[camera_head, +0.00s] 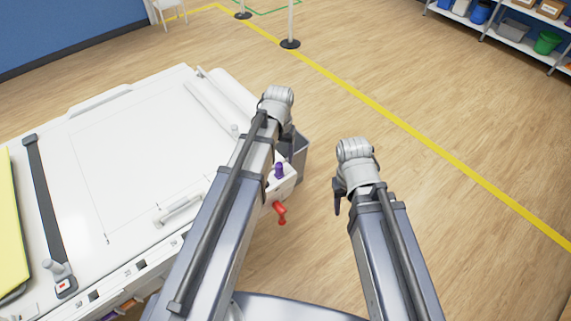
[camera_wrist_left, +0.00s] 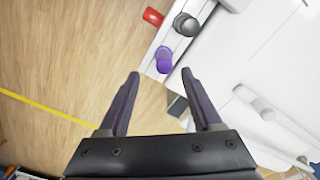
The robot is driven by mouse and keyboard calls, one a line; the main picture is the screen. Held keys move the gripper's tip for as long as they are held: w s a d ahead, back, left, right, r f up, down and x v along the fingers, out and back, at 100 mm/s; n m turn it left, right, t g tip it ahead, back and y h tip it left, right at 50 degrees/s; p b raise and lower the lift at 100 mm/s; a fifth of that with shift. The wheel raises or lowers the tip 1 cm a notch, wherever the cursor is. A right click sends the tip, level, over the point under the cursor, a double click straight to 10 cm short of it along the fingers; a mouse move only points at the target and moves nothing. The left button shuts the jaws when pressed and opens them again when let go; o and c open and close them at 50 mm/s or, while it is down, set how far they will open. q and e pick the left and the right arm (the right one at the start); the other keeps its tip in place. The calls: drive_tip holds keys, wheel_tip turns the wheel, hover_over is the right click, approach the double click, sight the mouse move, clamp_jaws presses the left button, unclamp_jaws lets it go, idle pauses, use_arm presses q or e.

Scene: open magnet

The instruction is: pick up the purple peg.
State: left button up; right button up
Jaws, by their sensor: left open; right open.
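The purple peg (camera_head: 279,170) stands upright at the right corner of the white machine (camera_head: 130,150). In the left wrist view the purple peg (camera_wrist_left: 163,61) shows just past my left fingertips, in line with the gap between them. My left gripper (camera_wrist_left: 160,76) is open and empty, its two dark fingers apart. In the head view my left gripper (camera_head: 289,143) is partly hidden by its own wrist, behind the peg. My right gripper (camera_head: 337,197) hangs open over the floor to the right, away from the peg.
A red handle (camera_head: 280,212) juts from the machine's side near the peg. A dark round knob (camera_wrist_left: 186,24) is close to the peg. A yellow panel (camera_head: 10,230) is at left.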

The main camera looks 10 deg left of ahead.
sight(279, 164)
use_arm(q)
drive_tip(key=shift+w+f+b, duration=0.1)
drive_tip(key=shift+f+b, duration=1.2)
drive_tip(key=shift+f, duration=0.1)
drive_tip(key=f+b, duration=0.5)
drive_tip(key=shift+w+a+f, duration=0.1)
drive_tip(key=shift+w+a, duration=0.05)
drive_tip(key=shift+a, duration=0.15)
clamp_jaws()
